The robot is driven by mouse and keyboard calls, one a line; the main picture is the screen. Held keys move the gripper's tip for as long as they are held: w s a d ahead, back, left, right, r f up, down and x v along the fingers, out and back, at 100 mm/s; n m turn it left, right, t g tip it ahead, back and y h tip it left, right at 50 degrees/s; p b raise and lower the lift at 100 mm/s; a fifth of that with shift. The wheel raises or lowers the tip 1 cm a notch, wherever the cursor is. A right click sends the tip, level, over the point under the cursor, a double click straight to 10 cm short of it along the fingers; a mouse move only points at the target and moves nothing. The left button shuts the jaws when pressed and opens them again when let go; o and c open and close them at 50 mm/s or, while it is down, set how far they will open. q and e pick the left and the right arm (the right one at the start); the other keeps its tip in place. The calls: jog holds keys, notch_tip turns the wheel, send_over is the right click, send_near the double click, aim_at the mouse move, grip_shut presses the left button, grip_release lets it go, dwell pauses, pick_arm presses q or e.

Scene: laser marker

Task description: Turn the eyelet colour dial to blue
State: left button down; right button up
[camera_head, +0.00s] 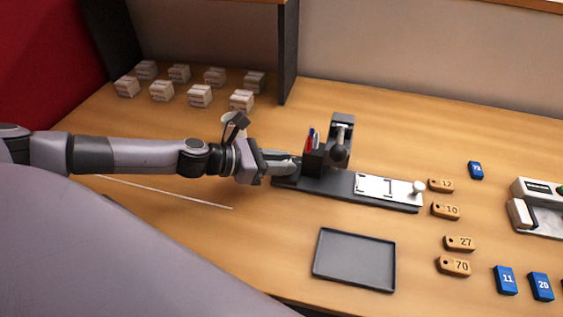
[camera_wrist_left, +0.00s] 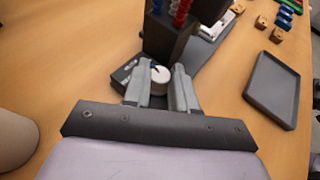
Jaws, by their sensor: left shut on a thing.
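The laser marker (camera_head: 345,188) is a dark machine with a long base and an upright head. In the left wrist view, a round pale dial (camera_wrist_left: 160,80) with a dark bluish mark on top sits on the dark base by the upright block. My left gripper (camera_head: 288,164) reaches the left end of the marker. In the wrist view, the left gripper (camera_wrist_left: 160,86) has one finger on each side of the dial and is shut on it. In the head view the gripper hides the dial. The colour it points to is too small to read. My right gripper is not in view.
An empty dark tray (camera_head: 355,260) lies in front. Wooden number tags (camera_head: 459,243) and blue tags (camera_head: 505,280) lie at the right. Several small boxes (camera_head: 200,96) sit at the back left.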

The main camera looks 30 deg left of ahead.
pick_arm(q)
jog(key=m+g+h, duration=0.2)
jog(key=m, duration=0.1)
jog(key=shift+w+a+f+g+b, duration=0.2)
jog(key=shift+g+b, duration=0.1)
jog(key=shift+g, duration=0.1)
jog(key=shift+w+m+g+h+b, duration=0.15)
jog(key=shift+m+g+h+b, duration=0.75)
jog(key=shift+m+g, duration=0.95)
jog(key=c, duration=1.2)
grip_release()
jog(key=shift+a+r, duration=0.1)
jog(key=shift+r, duration=0.05)
jog(key=shift+b+v, duration=0.5)
jog(key=shift+v, duration=3)
